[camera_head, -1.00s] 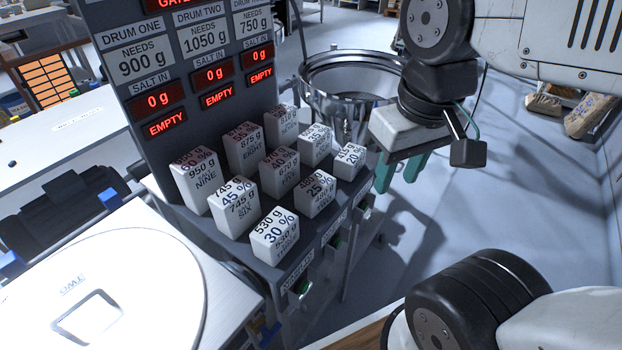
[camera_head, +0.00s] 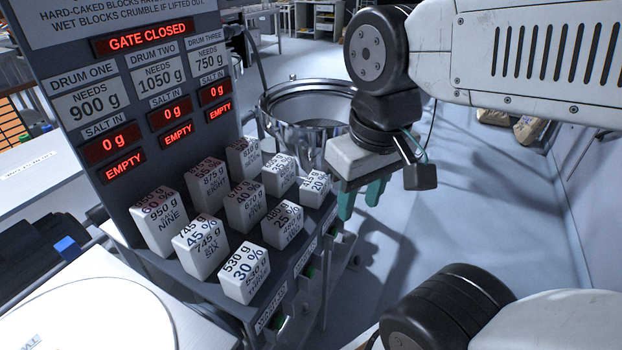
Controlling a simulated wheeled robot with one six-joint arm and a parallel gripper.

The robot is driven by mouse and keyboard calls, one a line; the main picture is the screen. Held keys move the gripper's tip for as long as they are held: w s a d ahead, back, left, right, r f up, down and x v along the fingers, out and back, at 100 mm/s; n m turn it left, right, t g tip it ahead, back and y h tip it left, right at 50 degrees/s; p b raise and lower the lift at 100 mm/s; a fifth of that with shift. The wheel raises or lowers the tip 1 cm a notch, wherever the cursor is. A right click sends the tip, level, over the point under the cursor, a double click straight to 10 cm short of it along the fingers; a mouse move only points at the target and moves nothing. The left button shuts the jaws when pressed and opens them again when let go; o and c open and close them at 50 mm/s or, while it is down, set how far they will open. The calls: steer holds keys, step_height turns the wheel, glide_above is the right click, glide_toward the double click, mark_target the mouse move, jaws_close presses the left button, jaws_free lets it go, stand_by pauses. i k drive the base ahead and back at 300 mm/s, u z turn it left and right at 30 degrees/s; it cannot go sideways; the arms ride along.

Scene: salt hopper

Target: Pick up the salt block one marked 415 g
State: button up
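The salt block marked 415 g and 20 % (camera_head: 314,189) is the smallest white block, at the right end of the block shelf, nearest my gripper. It stands upright and its printing is only partly readable. My gripper (camera_head: 361,198) has green fingers pointing down, just right of this block and apart from it. A gap shows between the two fingers and nothing is seen between them. The wrist hides part of the area behind the gripper.
Several other white salt blocks (camera_head: 245,272) stand close together on the grey shelf. The dark panel (camera_head: 150,90) with red displays rises behind them. A metal bowl hopper (camera_head: 300,110) stands behind the gripper. Open floor (camera_head: 480,220) lies to the right.

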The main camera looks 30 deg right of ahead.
mark_target(316, 187)
steer(key=u, duration=0.85)
steer(key=k, duration=0.35)
steer(key=z, duration=1.05)
